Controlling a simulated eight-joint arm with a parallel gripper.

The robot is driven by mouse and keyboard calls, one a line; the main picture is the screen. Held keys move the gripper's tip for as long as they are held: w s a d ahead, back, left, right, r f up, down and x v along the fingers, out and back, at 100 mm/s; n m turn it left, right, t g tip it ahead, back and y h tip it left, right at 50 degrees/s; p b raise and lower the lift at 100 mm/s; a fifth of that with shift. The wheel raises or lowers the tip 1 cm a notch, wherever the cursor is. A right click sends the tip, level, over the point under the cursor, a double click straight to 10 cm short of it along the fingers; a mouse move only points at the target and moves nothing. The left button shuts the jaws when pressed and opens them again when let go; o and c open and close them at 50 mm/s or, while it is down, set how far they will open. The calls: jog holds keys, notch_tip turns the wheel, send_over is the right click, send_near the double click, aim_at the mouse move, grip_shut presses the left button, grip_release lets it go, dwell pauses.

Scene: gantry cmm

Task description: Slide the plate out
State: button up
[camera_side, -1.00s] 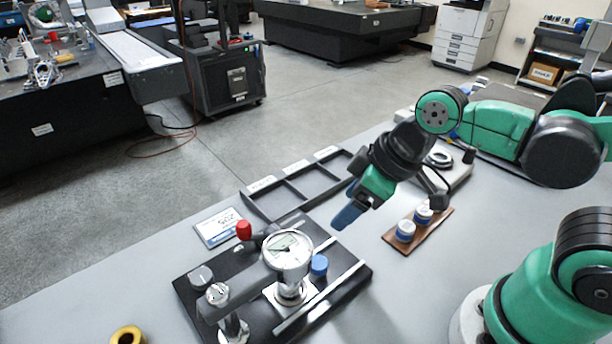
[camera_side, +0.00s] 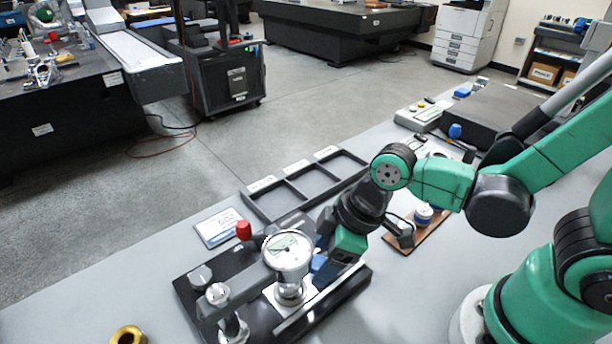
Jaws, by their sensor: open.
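A dial gauge (camera_side: 288,250) on a stand is mounted on a black base (camera_side: 190,287). Under the gauge, a small silvery plate (camera_side: 310,293) lies on the base, with a round metal piece (camera_side: 289,293) on it. My gripper (camera_side: 321,265) is low, just right of the gauge, its blue fingertips at the spot of the plate's blue knob. The knob is hidden or merges with the blue fingers. The gripper is open; I cannot tell whether the fingers are around the knob or touching it.
A red knob (camera_side: 243,230) stands behind the gauge. A black compartment tray (camera_side: 268,207) and a label card (camera_side: 217,229) lie behind the base. A brass ring (camera_side: 128,336) lies front left.

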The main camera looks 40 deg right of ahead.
jog(key=shift+f, duration=0.15)
grip_shut()
jog(key=d, duration=0.9)
jog(key=shift+w+d, duration=0.1)
jog(key=shift+d, duration=0.15)
grip_release()
jog(key=shift+v, duration=2.8)
